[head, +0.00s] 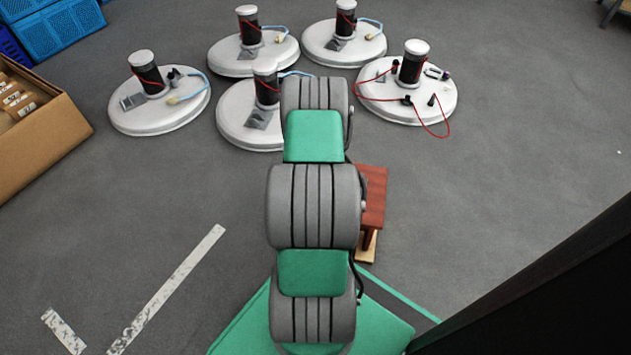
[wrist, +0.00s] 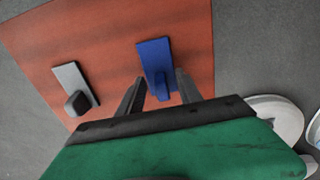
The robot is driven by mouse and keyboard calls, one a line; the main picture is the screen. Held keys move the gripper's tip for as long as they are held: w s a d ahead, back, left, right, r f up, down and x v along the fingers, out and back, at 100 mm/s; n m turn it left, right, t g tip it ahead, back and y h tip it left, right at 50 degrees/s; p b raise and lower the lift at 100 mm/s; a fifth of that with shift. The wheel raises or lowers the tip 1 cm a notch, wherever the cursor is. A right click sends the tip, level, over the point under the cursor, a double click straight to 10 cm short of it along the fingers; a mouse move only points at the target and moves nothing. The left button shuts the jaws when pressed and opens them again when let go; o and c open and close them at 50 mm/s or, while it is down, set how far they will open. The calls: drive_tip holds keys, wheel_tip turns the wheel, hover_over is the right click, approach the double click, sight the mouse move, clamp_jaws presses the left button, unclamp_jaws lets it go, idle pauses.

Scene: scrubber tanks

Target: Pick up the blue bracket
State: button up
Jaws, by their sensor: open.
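In the wrist view the blue bracket (wrist: 155,58) lies on a reddish-brown surface (wrist: 105,35). It has a flat plate and a raised piece at its near end. My gripper (wrist: 156,80) is open, with one dark finger to each side of the bracket's lower part. I cannot tell how far above the bracket the fingers are. In the head view my own arm hides the gripper and the bracket. Only the right part of the reddish surface (head: 373,190) shows there.
A grey bracket with a dark block (wrist: 76,88) lies left of the blue one. Several round white tank bases, one at the right (head: 407,97), stand on the floor beyond. A cardboard box (head: 45,150) stands at the left.

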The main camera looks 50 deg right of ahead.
drive_tip(key=shift+f, duration=0.2)
drive_tip(key=shift+c, duration=0.2)
clamp_jaws()
drive_tip(key=shift+d, duration=0.1)
